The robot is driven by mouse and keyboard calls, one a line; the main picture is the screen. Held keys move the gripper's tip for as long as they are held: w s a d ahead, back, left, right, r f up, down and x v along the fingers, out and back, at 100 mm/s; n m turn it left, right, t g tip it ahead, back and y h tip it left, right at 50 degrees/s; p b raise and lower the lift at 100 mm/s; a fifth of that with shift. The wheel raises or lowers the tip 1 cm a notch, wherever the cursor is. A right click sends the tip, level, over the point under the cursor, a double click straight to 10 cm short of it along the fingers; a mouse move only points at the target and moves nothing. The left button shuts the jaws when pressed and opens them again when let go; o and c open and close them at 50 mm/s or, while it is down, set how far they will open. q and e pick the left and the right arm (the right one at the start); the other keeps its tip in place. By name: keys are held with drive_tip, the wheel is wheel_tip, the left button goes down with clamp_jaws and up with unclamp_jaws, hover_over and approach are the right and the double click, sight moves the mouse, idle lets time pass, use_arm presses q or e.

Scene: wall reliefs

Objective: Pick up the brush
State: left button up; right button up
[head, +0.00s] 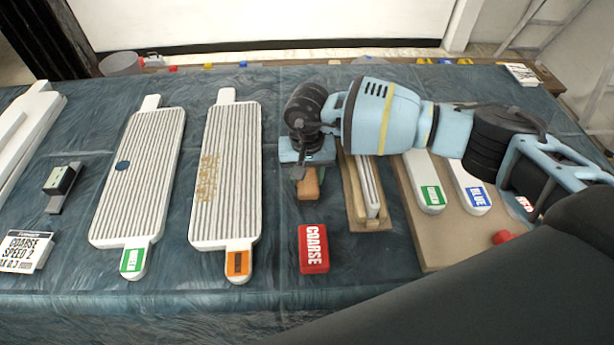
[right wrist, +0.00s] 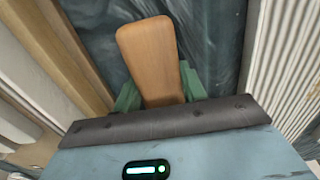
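The brush shows as a rounded brown wooden handle (right wrist: 150,55), which sticks out between the fingers of my right gripper (right wrist: 158,92) in the right wrist view. The green fingers sit close against both sides of the handle, and the gripper looks shut on it. In the head view my right gripper (head: 306,168) points down, with the brown handle (head: 308,186) just under it, low over or on the cloth. The bristles are hidden, and I cannot tell whether the brush is clear of the table. My left gripper is out of view.
A red COARSE block (head: 313,249) lies in front of the brush. A ribbed white panel with an orange tag (head: 226,170) lies left, another with a green tag (head: 139,175) beyond it. A wooden holder (head: 366,195) and a board with labelled handles (head: 428,235) stand right.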

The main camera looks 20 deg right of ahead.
drive_tip(key=shift+c, duration=1.3)
drive_tip(key=shift+r, duration=0.1)
wheel_tip(320, 180, up, 10)
drive_tip(key=shift+f, duration=0.1)
